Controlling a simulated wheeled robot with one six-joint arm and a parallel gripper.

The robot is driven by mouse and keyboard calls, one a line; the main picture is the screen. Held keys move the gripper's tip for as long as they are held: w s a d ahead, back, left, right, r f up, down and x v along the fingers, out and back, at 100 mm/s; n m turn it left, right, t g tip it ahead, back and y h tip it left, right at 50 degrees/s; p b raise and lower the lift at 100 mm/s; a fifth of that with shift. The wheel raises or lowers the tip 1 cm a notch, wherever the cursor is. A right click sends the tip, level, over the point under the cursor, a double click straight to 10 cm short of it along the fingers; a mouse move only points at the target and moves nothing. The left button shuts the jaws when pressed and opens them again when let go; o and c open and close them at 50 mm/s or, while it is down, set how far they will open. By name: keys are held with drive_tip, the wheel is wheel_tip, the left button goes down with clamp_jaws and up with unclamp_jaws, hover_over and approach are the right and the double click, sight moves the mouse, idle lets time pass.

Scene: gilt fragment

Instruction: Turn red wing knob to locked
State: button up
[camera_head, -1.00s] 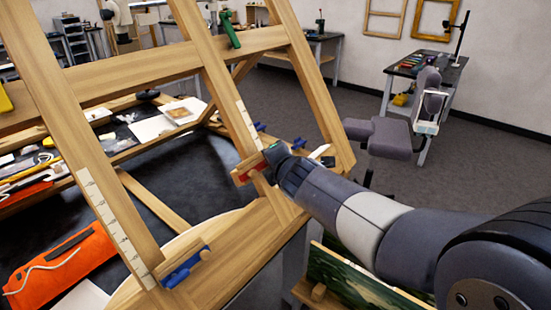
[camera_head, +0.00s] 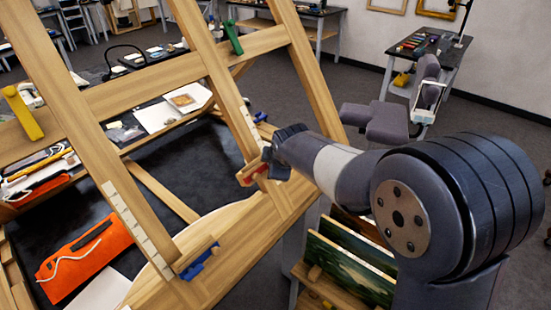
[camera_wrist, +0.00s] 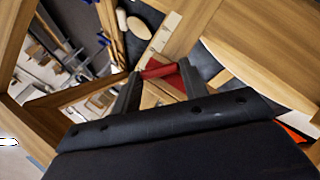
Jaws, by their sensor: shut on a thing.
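The red wing knob (camera_head: 259,171) is on a small wooden block low on the middle upright of the wooden easel frame (camera_head: 198,252). In the wrist view the red wing knob (camera_wrist: 160,70) lies as a short bar between the two fingertips. My gripper (camera_wrist: 160,74) is shut on it. In the head view my gripper (camera_head: 268,163) reaches it from the right and its fingers are mostly hidden. A pale marked strip runs along the upright above the knob. No locked mark can be read.
A blue knob (camera_head: 200,262) sits at the lower left of the frame, and a green knob (camera_head: 233,38) and a yellow knob (camera_head: 22,112) sit higher. An orange pouch (camera_head: 75,262) lies on the dark table. Framed paintings (camera_head: 347,265) stand below my arm.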

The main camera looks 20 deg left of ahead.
drive_tip(key=m+g, duration=0.1)
drive_tip(key=m, duration=0.1)
drive_tip(key=m+g, duration=0.2)
drive_tip(key=shift+w+d+r, duration=0.1)
drive_tip(key=shift+w+r, duration=0.05)
drive_tip(key=shift+w, duration=0.2)
drive_tip(key=shift+w+m+g+y, duration=0.15)
drive_tip(key=shift+m+g+y, duration=0.15)
drive_tip(key=shift+m+g, duration=0.95)
drive_tip(key=shift+m, duration=0.35)
drive_tip(key=o, duration=1)
drive_tip(key=shift+c, duration=0.2)
drive_tip(key=b+v, duration=0.2)
drive_tip(key=v, duration=0.8)
drive_tip(key=shift+s+d+r, duration=0.2)
drive_tip(key=shift+r, duration=0.1)
drive_tip(key=shift+f, duration=0.1)
